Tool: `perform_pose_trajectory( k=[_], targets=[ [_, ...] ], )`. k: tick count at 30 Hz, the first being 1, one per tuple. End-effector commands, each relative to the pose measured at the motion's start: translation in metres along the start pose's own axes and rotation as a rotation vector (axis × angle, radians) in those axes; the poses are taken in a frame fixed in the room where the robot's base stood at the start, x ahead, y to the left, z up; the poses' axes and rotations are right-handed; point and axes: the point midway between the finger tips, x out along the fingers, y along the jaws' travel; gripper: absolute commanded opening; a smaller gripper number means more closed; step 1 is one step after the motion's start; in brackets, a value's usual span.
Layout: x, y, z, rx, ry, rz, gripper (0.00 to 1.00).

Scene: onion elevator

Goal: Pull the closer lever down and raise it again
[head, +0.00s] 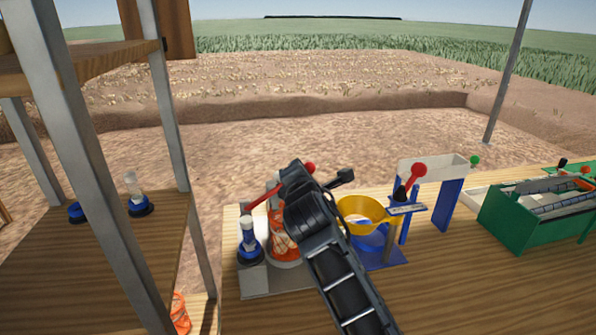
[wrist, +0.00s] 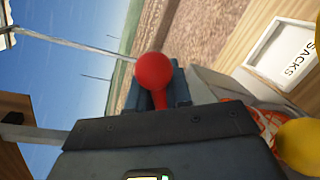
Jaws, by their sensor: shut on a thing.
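The closer lever is a red bar with a red ball knob (head: 310,168), on the near-left machine at the left end of the workbench. Its bar slants up to the right, and my arm hides part of it. In the wrist view the red knob (wrist: 153,71) sticks up at the fingertips of my gripper (wrist: 158,93), which is shut on the lever just below the knob. In the head view the dark wrist covers much of the machine, and the fingertips are mostly hidden. An orange net sack (head: 284,240) stands under the lever.
A yellow funnel (head: 352,203) on a blue stand and another red-knobbed lever (head: 418,170) stand to the right. A green bin (head: 515,220) is farther right. A blue-based bottle (head: 249,240) is close on the left. A shelf rack (head: 95,150) stands left. The bench front is clear.

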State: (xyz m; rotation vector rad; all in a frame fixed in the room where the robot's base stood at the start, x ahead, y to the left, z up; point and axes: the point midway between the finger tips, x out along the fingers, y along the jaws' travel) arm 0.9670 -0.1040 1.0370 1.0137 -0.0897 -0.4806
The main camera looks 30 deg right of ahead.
Motion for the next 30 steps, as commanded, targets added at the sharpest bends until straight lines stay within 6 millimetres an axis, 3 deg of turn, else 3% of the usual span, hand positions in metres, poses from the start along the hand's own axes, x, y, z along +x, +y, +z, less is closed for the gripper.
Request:
perform_pose_trajectory(
  k=[1, 2, 9, 19, 30],
  targets=[
    [0.002, -0.001, 0.008, 0.002, -0.014, -0.003, 0.00],
    [0.002, -0.001, 0.008, 0.002, -0.014, -0.003, 0.22],
    [0.001, -0.001, 0.006, 0.001, -0.010, -0.003, 0.45],
    [-0.006, -0.001, 0.002, -0.001, -0.004, -0.002, 0.45],
    [-0.062, -0.001, 0.003, 0.000, -0.006, -0.001, 0.45]
  ],
)
